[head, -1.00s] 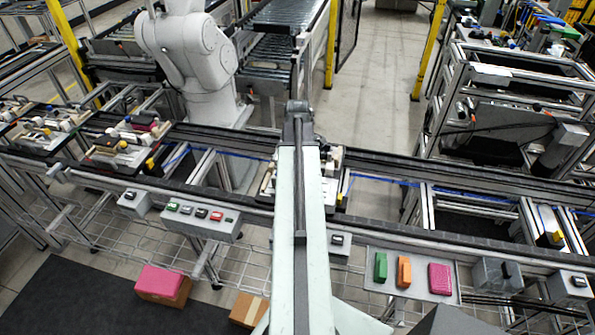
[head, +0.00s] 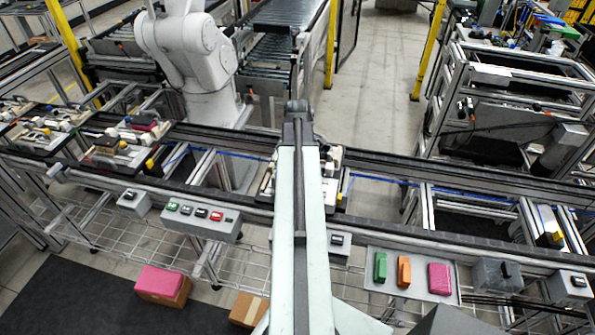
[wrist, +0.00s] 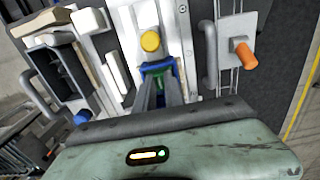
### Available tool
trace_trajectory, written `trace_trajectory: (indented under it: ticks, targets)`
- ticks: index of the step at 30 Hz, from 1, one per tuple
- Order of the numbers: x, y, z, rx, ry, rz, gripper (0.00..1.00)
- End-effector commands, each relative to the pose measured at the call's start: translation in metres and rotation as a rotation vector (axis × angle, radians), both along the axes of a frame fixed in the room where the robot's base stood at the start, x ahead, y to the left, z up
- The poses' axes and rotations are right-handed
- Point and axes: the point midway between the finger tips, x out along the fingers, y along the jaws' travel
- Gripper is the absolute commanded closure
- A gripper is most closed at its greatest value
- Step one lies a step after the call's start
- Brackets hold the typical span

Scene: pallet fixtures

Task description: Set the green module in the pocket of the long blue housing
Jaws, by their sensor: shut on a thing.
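In the wrist view my gripper (wrist: 158,78) reaches into the pallet fixture. A green piece (wrist: 154,88), which looks like the green module, shows between its fingers, so it is shut on it; the fingers hide most of it. A blue part (wrist: 158,66) lies at the fingertips and looks like the blue housing. Its pocket is hidden, and I cannot tell whether the module is inside it or above it. In the head view my arm covers the gripper and most of the fixture.
The wrist view shows a yellow knob (wrist: 150,41), an orange knob (wrist: 243,50) and a dark open housing (wrist: 55,72) near my fingers. In the head view a tray (head: 379,285) at right holds green (head: 380,267), orange (head: 403,271) and pink (head: 439,279) blocks.

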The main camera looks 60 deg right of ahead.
Motion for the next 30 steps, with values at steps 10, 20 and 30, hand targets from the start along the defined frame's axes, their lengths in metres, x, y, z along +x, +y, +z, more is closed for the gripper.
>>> trace_trajectory:
  ticks: [10, 20, 30]
  targets:
    - [0.000, 0.000, -0.006, 0.000, 0.000, 0.000, 1.00]
    - [0.000, 0.000, -0.011, 0.000, 0.000, -0.001, 1.00]
    - [0.000, 0.000, -0.015, 0.000, 0.000, -0.001, 1.00]
